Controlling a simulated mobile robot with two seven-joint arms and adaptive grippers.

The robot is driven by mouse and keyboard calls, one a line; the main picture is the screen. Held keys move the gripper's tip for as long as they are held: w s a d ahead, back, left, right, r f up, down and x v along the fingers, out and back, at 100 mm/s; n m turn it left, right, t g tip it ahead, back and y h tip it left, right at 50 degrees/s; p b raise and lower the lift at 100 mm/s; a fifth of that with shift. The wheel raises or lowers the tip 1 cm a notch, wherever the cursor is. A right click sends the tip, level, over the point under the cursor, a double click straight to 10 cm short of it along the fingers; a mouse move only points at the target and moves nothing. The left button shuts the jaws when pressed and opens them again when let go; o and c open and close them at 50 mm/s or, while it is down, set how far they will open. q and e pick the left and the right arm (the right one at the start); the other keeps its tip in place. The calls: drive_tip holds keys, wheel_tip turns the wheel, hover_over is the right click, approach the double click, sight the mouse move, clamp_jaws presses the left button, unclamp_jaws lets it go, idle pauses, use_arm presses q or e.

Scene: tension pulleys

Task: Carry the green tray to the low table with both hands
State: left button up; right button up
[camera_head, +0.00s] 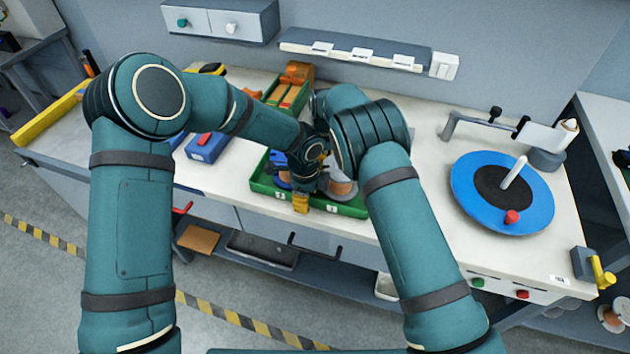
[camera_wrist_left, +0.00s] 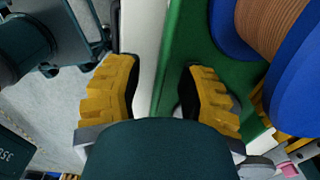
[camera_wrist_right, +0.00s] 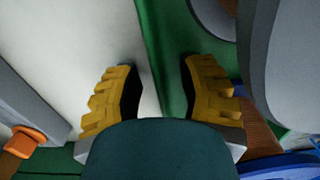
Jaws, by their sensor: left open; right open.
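The green tray (camera_head: 262,187) sits near the front edge of the white workbench, with a blue spool (camera_head: 279,168) and a grey spool with copper winding (camera_head: 341,188) in it. My left gripper is open at its front wall; its yellow fingers (camera_wrist_left: 160,76) stand apart on either side of the wall (camera_wrist_left: 178,50). My right gripper is open at the opposite wall; its fingers (camera_wrist_right: 161,72) likewise stand either side of the tray wall (camera_wrist_right: 160,45). Crossing arms hide much of the tray and the right fingers in the head view. I cannot tell which surface is the low table.
Right on the bench is a blue disc (camera_head: 525,200) with a grey arm. A shelf (camera_head: 262,249) lies below the bench. Floor shows at the left front.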

use_arm(q)
clamp_jaws()
use_arm(e)
clamp_jaws()
use_arm(q)
drive_tip(key=shift+r, duration=0.2)
use_arm(e)
drive_tip(key=shift+r, duration=0.2)
